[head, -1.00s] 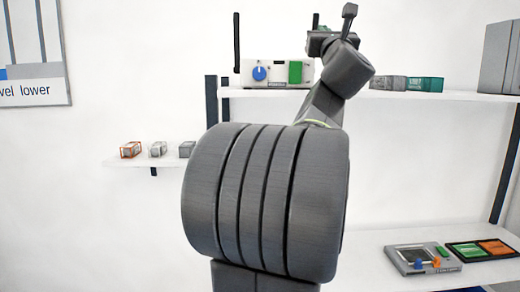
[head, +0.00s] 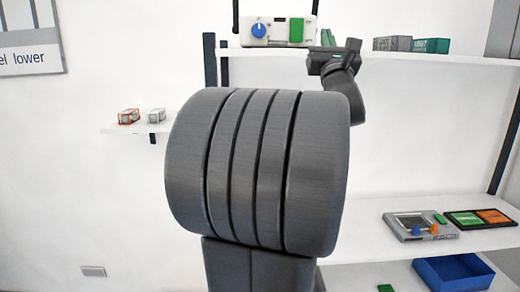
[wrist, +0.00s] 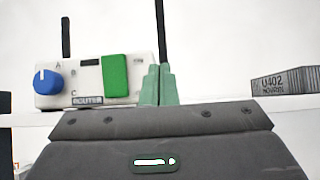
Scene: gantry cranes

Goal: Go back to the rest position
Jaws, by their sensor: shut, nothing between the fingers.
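My gripper (head: 327,37) is at the upper middle of the head view, at upper-shelf height, just right of the router as pictured. In the wrist view its two green fingers (wrist: 158,70) point up and lie together, with nothing between them. The white router (head: 278,31), with a blue knob, a green block and two dark antennas, stands on the upper shelf. The router also shows in the wrist view (wrist: 85,83), beyond the fingers and to their left. My large grey arm link hides much of the middle of the head view.
Grey and green containers (head: 410,44) stand on the upper shelf (head: 470,67). A small left shelf (head: 152,128) holds small boxes (head: 129,116). The lower shelf (head: 375,240) bears a grey device (head: 410,233) and a black tray (head: 482,226). A blue bin (head: 450,287) sits below.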

